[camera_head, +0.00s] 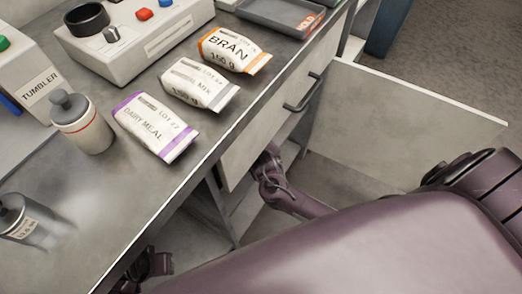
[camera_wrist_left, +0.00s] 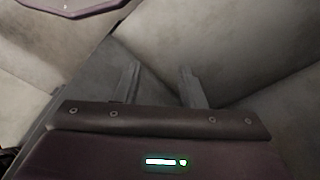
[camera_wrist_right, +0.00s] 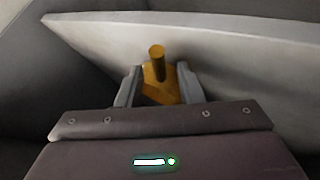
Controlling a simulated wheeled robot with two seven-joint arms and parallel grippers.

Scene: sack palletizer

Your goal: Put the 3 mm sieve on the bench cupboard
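No sieve can be made out in any view. The bench cupboard's pale door panel (camera_head: 405,125) stands swung out on the right in the head view. In the right wrist view, an orange-brass knob-like piece (camera_wrist_right: 157,68) sits against a pale panel (camera_wrist_right: 235,65), between the fingers of my right gripper (camera_wrist_right: 160,88). Those fingers stand apart; contact with the piece is not clear. My left gripper (camera_wrist_left: 160,85) is open and empty, facing plain grey surfaces. In the head view, purple arm parts reach below the bench top, and the fingers cannot be made out.
The bench top (camera_head: 215,135) holds bran (camera_head: 232,50), mix (camera_head: 198,84) and dairy meal (camera_head: 153,126) packets, bottles (camera_head: 80,122), a tumbler unit (camera_head: 35,85) and a grey tray (camera_head: 280,14). A drawer with a dark handle (camera_head: 302,97) is under the bench edge. Floor shows at top right.

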